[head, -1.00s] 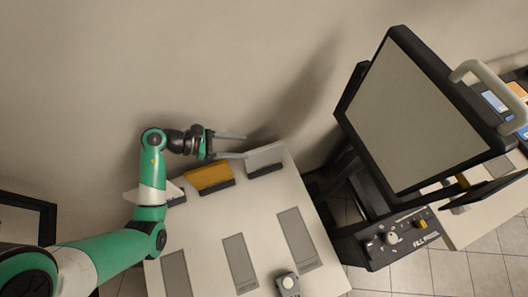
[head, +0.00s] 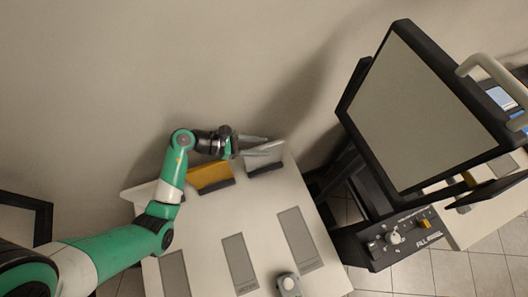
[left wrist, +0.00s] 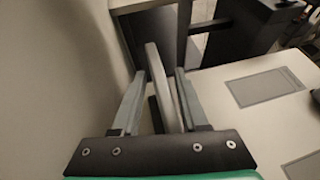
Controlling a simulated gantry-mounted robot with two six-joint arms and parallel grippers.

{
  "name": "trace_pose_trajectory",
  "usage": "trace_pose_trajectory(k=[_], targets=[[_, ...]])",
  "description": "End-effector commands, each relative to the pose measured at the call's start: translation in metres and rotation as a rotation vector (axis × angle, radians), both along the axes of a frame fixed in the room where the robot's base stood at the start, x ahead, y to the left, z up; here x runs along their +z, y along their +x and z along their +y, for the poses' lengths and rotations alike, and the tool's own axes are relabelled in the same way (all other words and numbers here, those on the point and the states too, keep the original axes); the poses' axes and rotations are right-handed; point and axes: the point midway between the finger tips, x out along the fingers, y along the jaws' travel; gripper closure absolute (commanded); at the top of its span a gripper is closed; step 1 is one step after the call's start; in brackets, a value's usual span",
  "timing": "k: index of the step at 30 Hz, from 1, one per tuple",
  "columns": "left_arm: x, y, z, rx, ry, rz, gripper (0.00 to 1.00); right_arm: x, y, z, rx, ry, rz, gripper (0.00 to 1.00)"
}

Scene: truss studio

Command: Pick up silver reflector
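The silver reflector (head: 275,147) is a pale grey panel standing upright in a dark holder at the back right of the white table (head: 205,215). My left gripper (head: 268,144) is at it, with one finger on each side. In the left wrist view the panel (left wrist: 160,78) stands edge-on between the two open fingers (left wrist: 160,88). A gap shows on the left side, and the right finger is very near the panel; I cannot tell if it touches. My right gripper is not in view.
A yellow-gold panel (head: 209,175) stands in its holder just left. Three grey rectangles, one of them here (head: 240,262), mark the table top. A small grey device (head: 287,284) sits at the front. A large black-framed light panel (head: 425,110) stands right of the table. A wall lies behind.

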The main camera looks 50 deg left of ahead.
Motion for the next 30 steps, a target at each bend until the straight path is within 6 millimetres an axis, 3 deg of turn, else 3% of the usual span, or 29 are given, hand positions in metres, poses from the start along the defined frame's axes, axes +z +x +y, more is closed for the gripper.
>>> trace_pose_trajectory(k=[1,6,7,30], targets=[[0.0000,-0.0001,0.0001,0.000,0.000,0.000,0.68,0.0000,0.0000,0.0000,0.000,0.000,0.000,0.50],[0.0000,-0.0002,0.0001,0.000,0.000,0.000,0.98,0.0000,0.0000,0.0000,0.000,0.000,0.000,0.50],[0.0000,-0.0002,0.0001,0.000,0.000,0.000,1.00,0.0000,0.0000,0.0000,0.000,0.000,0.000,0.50],[-0.0003,-0.0003,0.0002,0.000,0.001,0.001,1.00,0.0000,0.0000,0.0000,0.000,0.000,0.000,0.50]])
